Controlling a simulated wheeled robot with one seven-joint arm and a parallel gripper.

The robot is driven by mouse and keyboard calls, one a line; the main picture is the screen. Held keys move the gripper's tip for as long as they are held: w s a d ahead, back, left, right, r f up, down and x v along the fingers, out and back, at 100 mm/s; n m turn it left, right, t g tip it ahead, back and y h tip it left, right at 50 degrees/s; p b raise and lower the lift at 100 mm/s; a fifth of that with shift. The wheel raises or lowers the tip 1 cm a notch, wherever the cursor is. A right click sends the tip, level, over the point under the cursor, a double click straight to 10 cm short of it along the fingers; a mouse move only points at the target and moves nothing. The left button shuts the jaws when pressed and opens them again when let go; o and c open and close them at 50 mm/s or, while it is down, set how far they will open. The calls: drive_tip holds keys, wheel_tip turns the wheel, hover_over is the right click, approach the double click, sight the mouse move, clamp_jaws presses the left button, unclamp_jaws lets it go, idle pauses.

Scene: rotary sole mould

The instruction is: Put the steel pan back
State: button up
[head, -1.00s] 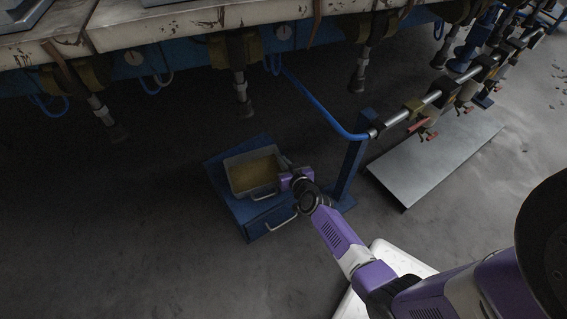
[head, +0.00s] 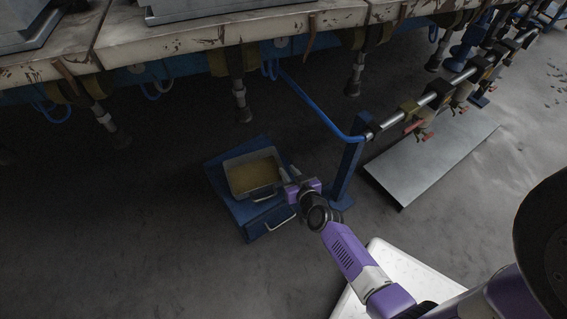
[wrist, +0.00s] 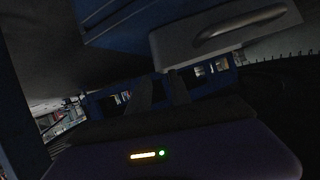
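The steel pan (head: 236,185) is a grey rectangular tray with a yellowish-brown inside and a bar handle on its near side. It sits level on top of a blue box (head: 226,206). My gripper (head: 284,174) is just right of the pan, apart from its handle. In the wrist view the pan's grey wall and handle (wrist: 240,27) show at the upper right, above and beyond the fingers. The two dark fingers (wrist: 163,90) stand apart with nothing between them. The gripper is open and empty.
The blue box has a pale handle (head: 282,221) on its front. A blue post (head: 349,165) with a pipe rail stands close right of my gripper. A grey plate (head: 432,165) lies on the floor behind it. The machine table (head: 200,38) overhangs at the back. Floor to the left is clear.

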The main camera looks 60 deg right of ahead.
drive_tip(key=s+a+r+n+t+y+p, duration=0.1)
drive_tip(key=s+a+r+n, duration=0.1)
drive_tip(key=s+a+r, duration=0.45)
drive_tip(key=s+a+r+n+t+y, duration=0.1)
drive_tip(key=s+a+r, duration=0.3)
drive_tip(key=s+a, duration=0.45)
drive_tip(key=s+a+r+n+y, duration=0.2)
drive_tip(key=s+a+r, duration=0.2)
drive_tip(key=r, duration=0.6)
drive_tip(key=s+a+r+n+t+y, duration=0.1)
drive_tip(key=s+a+r, duration=0.4)
drive_tip(key=r, duration=0.5)
drive_tip(key=shift+s+a+r+n+y, duration=0.25)
drive_tip(key=shift+a+n+y, duration=0.2)
drive_tip(key=shift+n+y, duration=0.5)
drive_tip(key=shift+p, duration=0.3)
wheel_tip(320, 180, up, 32)
drive_tip(key=p, duration=3.1)
drive_tip(key=shift+f, duration=0.2)
